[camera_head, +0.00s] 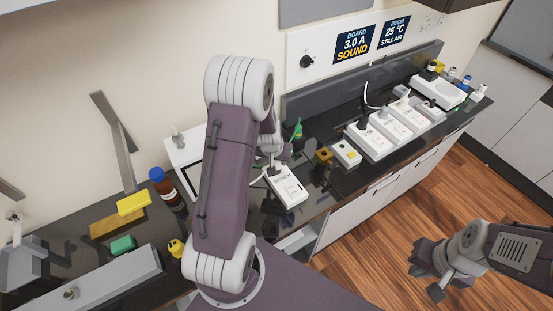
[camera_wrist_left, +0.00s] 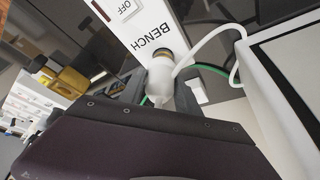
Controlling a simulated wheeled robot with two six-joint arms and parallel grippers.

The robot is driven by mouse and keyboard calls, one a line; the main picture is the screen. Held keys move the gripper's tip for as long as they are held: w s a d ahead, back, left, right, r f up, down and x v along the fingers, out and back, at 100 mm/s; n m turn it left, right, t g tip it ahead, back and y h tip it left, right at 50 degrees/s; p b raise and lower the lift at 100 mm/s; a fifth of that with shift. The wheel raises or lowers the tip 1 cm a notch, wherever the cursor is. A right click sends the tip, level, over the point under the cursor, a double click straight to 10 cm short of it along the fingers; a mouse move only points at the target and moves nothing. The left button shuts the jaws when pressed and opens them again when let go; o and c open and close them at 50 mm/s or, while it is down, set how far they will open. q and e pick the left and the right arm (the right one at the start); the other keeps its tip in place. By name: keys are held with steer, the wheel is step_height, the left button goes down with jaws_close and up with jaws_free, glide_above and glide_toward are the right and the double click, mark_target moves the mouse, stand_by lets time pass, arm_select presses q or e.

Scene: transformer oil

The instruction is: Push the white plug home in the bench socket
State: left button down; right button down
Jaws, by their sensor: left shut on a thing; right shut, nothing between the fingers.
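The bench socket (camera_head: 288,187) is a white block marked BENCH on the dark bench. It also shows in the left wrist view (camera_wrist_left: 138,22), with an OFF switch. The white plug (camera_wrist_left: 160,82) is at the BENCH end of the block, with a dark and brass-coloured band at its tip. How deep it sits in the socket I cannot tell. My left gripper (camera_wrist_left: 166,92) is shut on the plug; in the head view my left arm hides much of it. My right gripper (camera_head: 430,279) is shut and empty, over the wooden floor, far from the socket.
A white cable (camera_wrist_left: 205,42) and a green one (camera_wrist_left: 205,68) run near the plug. A white box (camera_wrist_left: 280,100) stands close beside my left gripper. A row of white sockets (camera_head: 385,130), a brown bottle (camera_head: 163,185) and a yellow block (camera_head: 134,203) are on the bench.

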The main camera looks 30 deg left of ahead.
arm_select(q)
steer(key=shift+f+b, duration=1.35)
steer(key=shift+f, duration=0.1)
steer(key=c, duration=0.8)
jaws_free()
steer(key=p+v, duration=0.6)
steer(key=v, duration=0.3)
